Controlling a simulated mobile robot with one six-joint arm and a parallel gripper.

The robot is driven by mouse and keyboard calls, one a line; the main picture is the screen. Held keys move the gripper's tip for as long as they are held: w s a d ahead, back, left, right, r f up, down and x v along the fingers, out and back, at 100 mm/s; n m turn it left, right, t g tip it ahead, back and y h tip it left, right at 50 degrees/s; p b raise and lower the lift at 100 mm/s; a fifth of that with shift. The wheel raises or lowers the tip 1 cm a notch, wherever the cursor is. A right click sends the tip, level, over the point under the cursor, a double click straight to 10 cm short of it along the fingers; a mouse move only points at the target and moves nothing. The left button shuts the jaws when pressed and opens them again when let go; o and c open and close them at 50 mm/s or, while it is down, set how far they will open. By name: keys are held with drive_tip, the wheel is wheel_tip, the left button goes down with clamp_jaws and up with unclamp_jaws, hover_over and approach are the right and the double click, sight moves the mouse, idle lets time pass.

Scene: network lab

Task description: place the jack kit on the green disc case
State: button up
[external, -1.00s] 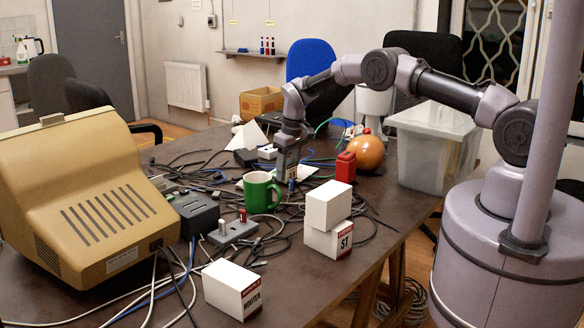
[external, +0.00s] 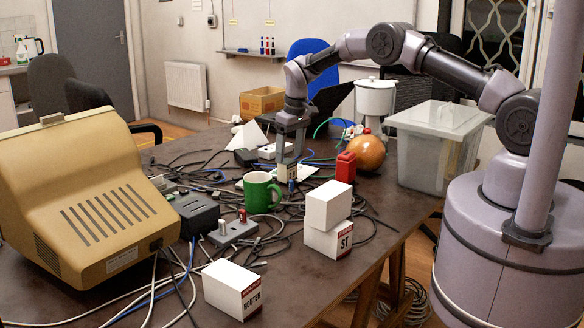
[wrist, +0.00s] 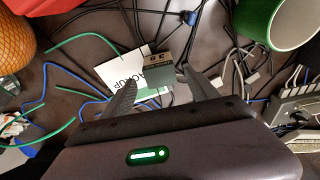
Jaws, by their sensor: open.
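The jack kit, a small grey-green box with a pale label (wrist: 156,74), sits over the disc case, a flat white case with a green band and "BACKUP" print (wrist: 117,73). In the external view the kit (external: 287,173) stands upright among cables, and a white part of the case (external: 307,172) shows to its right. My gripper (external: 288,155) is open just above the kit, its fingers pointing down. In the wrist view my open gripper (wrist: 160,90) has one finger on each side, clear of the kit. The kit hides part of the case.
A green mug (external: 262,192) stands in front of the kit. A white box (external: 328,205) rests on another in front. Cables cover much of the table around.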

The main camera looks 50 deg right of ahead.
drive_tip(key=s+a+r+p, duration=0.1)
drive_tip(key=s+r, duration=0.2)
drive_tip(key=r, duration=0.6)
drive_tip(key=s+a+r, duration=0.2)
drive_tip(key=r, duration=0.7)
drive_tip(key=s+a+r+m+t, duration=0.2)
drive_tip(key=s+a+r, duration=0.1)
drive_tip(key=s+r, duration=0.9)
drive_tip(key=s+a+f+m+t+y, duration=0.1)
drive_tip(key=s+a, duration=0.1)
drive_tip(key=s, duration=1.1)
drive_tip(key=s+a+m+t+y, duration=0.1)
drive_tip(key=s+a, duration=0.2)
drive_tip(key=s, duration=1)
drive_tip(key=shift+s+f, duration=0.25)
drive_tip(key=shift+f, duration=0.1)
drive_tip(key=shift+o, duration=0.4)
